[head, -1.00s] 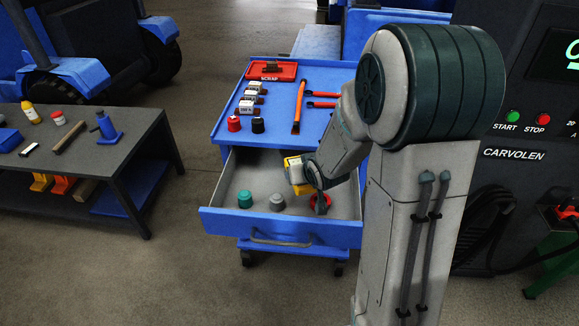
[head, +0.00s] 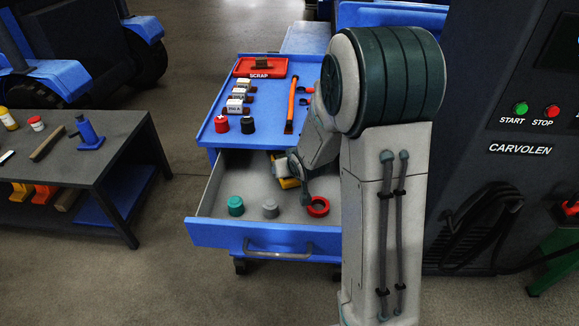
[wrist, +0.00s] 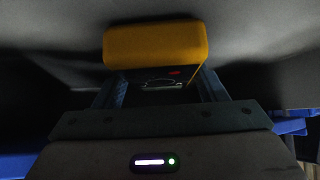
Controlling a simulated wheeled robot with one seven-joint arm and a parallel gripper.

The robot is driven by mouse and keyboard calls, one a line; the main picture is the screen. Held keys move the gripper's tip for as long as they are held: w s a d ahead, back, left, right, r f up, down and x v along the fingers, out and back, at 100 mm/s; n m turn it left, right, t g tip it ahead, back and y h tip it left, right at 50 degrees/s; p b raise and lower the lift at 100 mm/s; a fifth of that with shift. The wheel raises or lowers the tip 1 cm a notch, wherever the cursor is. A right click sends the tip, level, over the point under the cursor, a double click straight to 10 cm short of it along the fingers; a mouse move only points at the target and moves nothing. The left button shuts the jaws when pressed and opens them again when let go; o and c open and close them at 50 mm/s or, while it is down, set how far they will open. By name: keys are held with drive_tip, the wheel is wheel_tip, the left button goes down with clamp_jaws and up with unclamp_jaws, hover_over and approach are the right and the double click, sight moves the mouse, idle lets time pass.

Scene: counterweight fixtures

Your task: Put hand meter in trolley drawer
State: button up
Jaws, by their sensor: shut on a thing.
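The hand meter (head: 286,182) is a yellow block with a dark face. In the head view it is partly hidden behind my arm, inside the open trolley drawer (head: 265,234). In the wrist view the yellow meter (wrist: 155,44) is between the fingers of my gripper (wrist: 160,88), which is shut on it. The grey drawer surface shows close behind the meter there; I cannot tell whether it touches. The gripper (head: 300,185) is low in the drawer's back right part in the head view.
The drawer also holds a teal cap (head: 236,206), a grey cap (head: 270,208) and a red ring (head: 318,207). The trolley top (head: 268,98) above carries a red scrap tray (head: 246,67) and tools. A dark bench (head: 95,160) stands left, a machine (head: 490,190) right.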

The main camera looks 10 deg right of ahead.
drive_tip(key=shift+a+f, duration=0.15)
drive_tip(key=shift+a, duration=0.05)
drive_tip(key=o, duration=1.2)
drive_tip(key=shift+s+d+r, duration=0.1)
drive_tip(key=shift+s+r, duration=0.1)
drive_tip(key=shift+r, duration=0.25)
drive_tip(key=s+r+g+p, duration=0.1)
drive_tip(key=s+r+g, duration=0.1)
drive_tip(key=s+r, duration=0.3)
drive_tip(key=s+r+g+p, duration=0.1)
drive_tip(key=s+r, duration=0.4)
drive_tip(key=s, duration=0.8)
drive_tip(key=s+r+g+p, duration=0.2)
drive_tip(key=s+r+g, duration=0.2)
drive_tip(key=s, duration=0.5)
drive_tip(key=shift+s+a+r+m+h, duration=0.3)
drive_tip(key=shift+s+a+r+m, duration=0.1)
drive_tip(key=shift+r, duration=0.2)
